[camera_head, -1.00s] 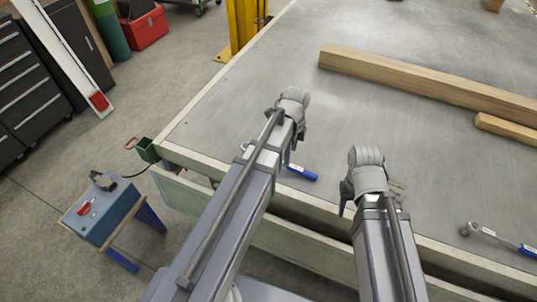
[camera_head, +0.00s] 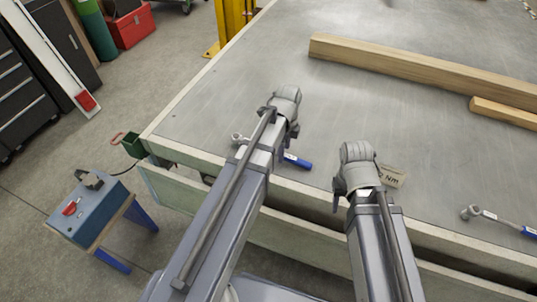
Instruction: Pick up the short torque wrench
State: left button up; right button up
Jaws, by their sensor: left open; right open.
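A torque wrench with a blue handle (camera_head: 298,161) lies on the grey table near its front edge. My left arm crosses in front of its middle, and its metal head shows left of the arm. A second blue-handled torque wrench (camera_head: 489,217) lies at the right, cut off by the picture edge, so I cannot compare their full lengths. My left gripper (camera_head: 291,136) is open, mostly hidden by its wrist, near the first wrench; I cannot tell whether they touch. My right gripper (camera_head: 337,193) is open, mostly hidden by its wrist, over the front edge between the wrenches.
A long wooden beam (camera_head: 400,65) and a shorter one (camera_head: 505,112) lie farther back on the table (camera_head: 230,100). The table surface between is clear. A blue box (camera_head: 90,210) stands on a small stand at the left.

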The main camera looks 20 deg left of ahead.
pick_arm(q)
notch_tip(320, 180, down, 3)
jog(key=shift+r+b, duration=0.1)
jog(key=shift+b, duration=0.85)
pick_arm(e)
notch_tip(320, 180, down, 3)
jog(key=shift+r, duration=0.1)
pick_arm(q)
jog(key=shift+c, duration=0.3)
grip_shut()
